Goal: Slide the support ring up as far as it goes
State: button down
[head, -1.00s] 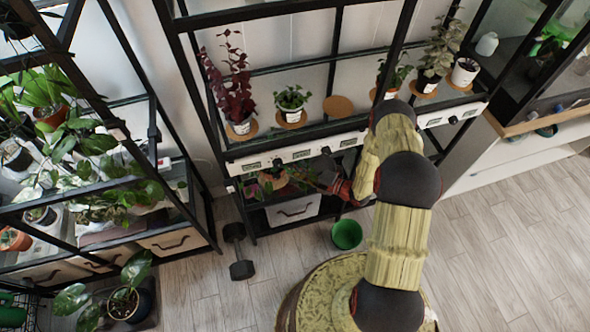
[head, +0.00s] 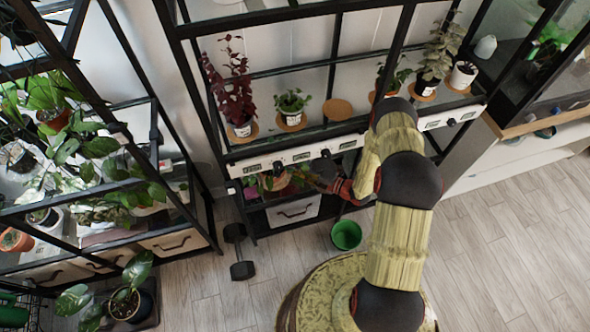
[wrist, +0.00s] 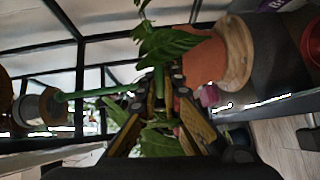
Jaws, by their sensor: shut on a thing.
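My gripper (wrist: 168,82) has its two fingers closed together among green leaves in the wrist view. What lies between the fingertips is small and mostly covered, and I cannot make out the support ring's outline. A green stake (wrist: 100,92) runs from the fingertips toward the left of this sideways view. A terracotta pot (wrist: 212,60) on a saucer (wrist: 240,55) is just right of the fingers, with leaves (wrist: 165,45) reaching past them. In the head view my gripper (head: 326,178) is low at the front of the middle rack, beside the lower-shelf plant (head: 275,180).
Potted plants stand on saucers on the rack's upper shelf, including a red-leaved one (head: 232,85). Another pot (wrist: 40,107) is left in the wrist view. The right floor is clear.

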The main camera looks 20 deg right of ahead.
notch_tip(320, 180, up, 9)
jog(key=p, duration=0.5)
jog(key=shift+f, duration=0.1)
jog(key=c, duration=2)
grip_release()
jog(key=shift+c, duration=0.2)
jog(key=shift+d, duration=0.1)
jog(key=v, duration=1.2)
jog(key=shift+f, duration=0.15)
